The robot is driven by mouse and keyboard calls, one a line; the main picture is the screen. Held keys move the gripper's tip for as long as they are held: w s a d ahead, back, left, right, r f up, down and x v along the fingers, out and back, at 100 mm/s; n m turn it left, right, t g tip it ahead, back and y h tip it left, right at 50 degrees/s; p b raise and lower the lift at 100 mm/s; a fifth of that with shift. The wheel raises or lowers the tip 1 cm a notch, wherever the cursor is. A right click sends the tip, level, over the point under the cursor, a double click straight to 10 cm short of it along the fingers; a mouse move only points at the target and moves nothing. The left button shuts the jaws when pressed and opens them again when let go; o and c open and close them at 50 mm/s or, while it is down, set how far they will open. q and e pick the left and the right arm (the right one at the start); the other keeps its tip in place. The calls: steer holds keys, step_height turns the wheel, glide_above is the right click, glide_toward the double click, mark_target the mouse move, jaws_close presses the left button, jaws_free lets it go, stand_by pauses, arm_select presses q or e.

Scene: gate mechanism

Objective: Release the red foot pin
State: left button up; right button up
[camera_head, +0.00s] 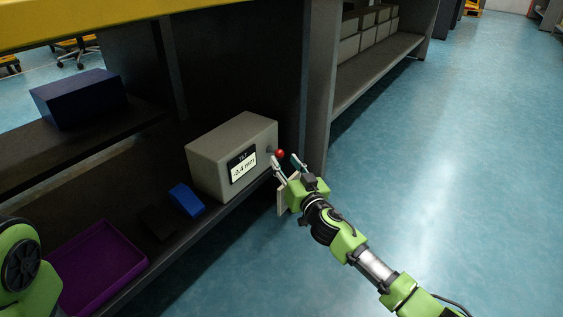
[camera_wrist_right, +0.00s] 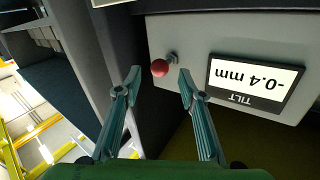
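The red ball-shaped pin (camera_head: 280,153) sticks out on a short metal stem from a grey box (camera_head: 212,160). The box stands on the dark lower shelf. In the right wrist view the red ball (camera_wrist_right: 160,68) shows just ahead of the fingertips, in line with the gap between them. My right gripper (camera_head: 284,158) is open and empty, with one finger to each side of the ball in that view. I cannot tell whether either finger touches it. My left gripper is not in view; only part of my left arm shows at the lower left.
The box's screen (camera_head: 243,167) reads TILT, -0.4 mm. A blue block (camera_head: 187,200) and a purple tray (camera_head: 100,262) lie left of the box. The blue floor (camera_head: 440,170) to the right is clear.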

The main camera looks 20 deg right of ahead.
mark_target(281, 156)
steer(key=shift+w+b, duration=0.65)
steer(key=shift+w, duration=1.15)
